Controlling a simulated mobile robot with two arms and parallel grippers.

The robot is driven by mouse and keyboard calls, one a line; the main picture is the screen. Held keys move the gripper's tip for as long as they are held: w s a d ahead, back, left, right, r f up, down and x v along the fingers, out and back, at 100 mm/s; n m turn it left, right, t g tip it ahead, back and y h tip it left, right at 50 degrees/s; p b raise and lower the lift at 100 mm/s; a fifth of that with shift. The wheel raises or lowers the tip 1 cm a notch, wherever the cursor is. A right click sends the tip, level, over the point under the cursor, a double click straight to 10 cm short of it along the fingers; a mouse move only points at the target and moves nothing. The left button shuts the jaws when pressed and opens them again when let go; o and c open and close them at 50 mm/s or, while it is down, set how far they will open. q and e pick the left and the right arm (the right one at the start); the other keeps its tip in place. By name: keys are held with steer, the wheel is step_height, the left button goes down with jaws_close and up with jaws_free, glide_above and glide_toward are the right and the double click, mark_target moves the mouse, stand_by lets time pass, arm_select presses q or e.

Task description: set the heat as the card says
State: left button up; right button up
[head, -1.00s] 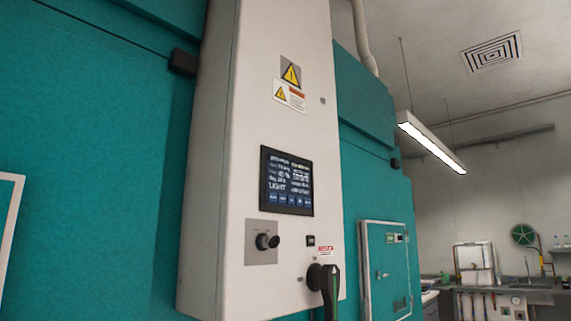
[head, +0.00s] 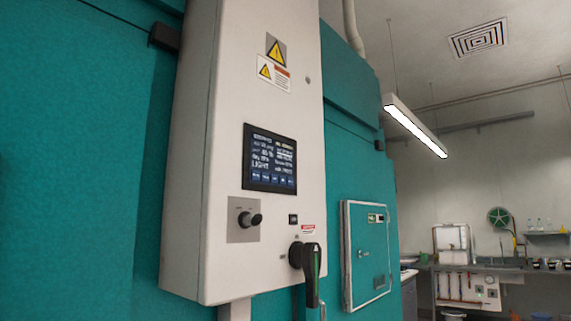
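A tall white control cabinet (head: 190,200) is fixed to the teal chamber wall. Its dark screen (head: 270,160) is lit with lines of white text; "LIGHT" is readable and the rest is too small or blurred. A black knob (head: 248,218) sits on a grey plate below the screen. A small dark switch or display (head: 293,218) is to the right of the knob. A black rotary handle with a green strip (head: 309,268) points down at the lower right of the cabinet. I cannot make out a card. Neither gripper is in view.
A smaller teal door (head: 366,250) with a white frame is right of the cabinet. Further right at the back are a sink bench (head: 515,268), a white box unit (head: 452,243) and a green hose reel (head: 499,217). Teal wall (head: 80,180) fills the left.

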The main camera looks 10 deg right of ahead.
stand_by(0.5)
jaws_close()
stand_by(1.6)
